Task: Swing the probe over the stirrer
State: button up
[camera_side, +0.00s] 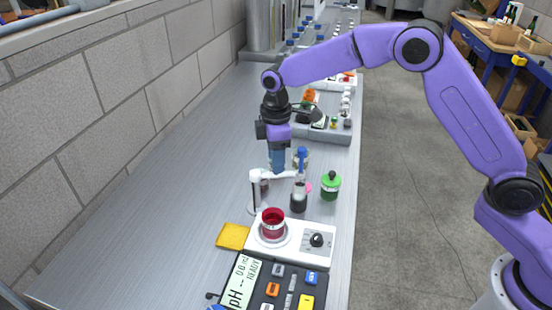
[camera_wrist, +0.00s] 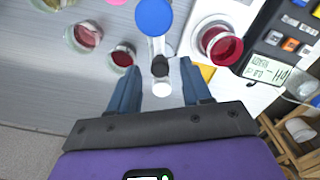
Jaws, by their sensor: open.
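The probe (camera_side: 301,160) has a blue cap and hangs from a white swing arm (camera_side: 282,175) on a post (camera_side: 254,192). Its lower end is at a small dark vessel (camera_side: 299,202). In the wrist view the probe's blue cap (camera_wrist: 153,17) is at top centre. The white stirrer (camera_side: 316,240) has a black knob and carries a beaker of red liquid (camera_side: 273,224); the stirrer (camera_wrist: 205,14) is at upper right in the wrist view. My gripper (camera_side: 278,170) is open, its blue fingers on either side of the swing arm; contact cannot be told.
A green-lidded jar (camera_side: 331,186) stands right of the probe. A yellow cloth (camera_side: 232,236) lies left of the stirrer, and the pH meter (camera_side: 270,285) is in front. Small jars with red contents (camera_wrist: 123,55) stand near the post. The bench's left side is clear.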

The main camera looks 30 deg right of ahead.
jog(key=shift+f, duration=0.5)
grip_shut()
jog(key=shift+s+a+m, duration=0.1)
jog(key=shift+s+m, duration=0.05)
jog(key=shift+m, duration=0.15)
jog(key=shift+s+a+m, duration=0.4)
jog(key=shift+a+m, duration=0.45)
jog(key=shift+m, duration=1.4)
jog(key=shift+s+a+m, duration=0.4)
jog(key=shift+a+m, duration=0.45)
jog(key=shift+m, duration=1.35)
jog(key=shift+s+a+m, duration=0.4)
jog(key=shift+a+m, duration=0.45)
jog(key=shift+m, duration=1.4)
jog(key=shift+r, duration=0.1)
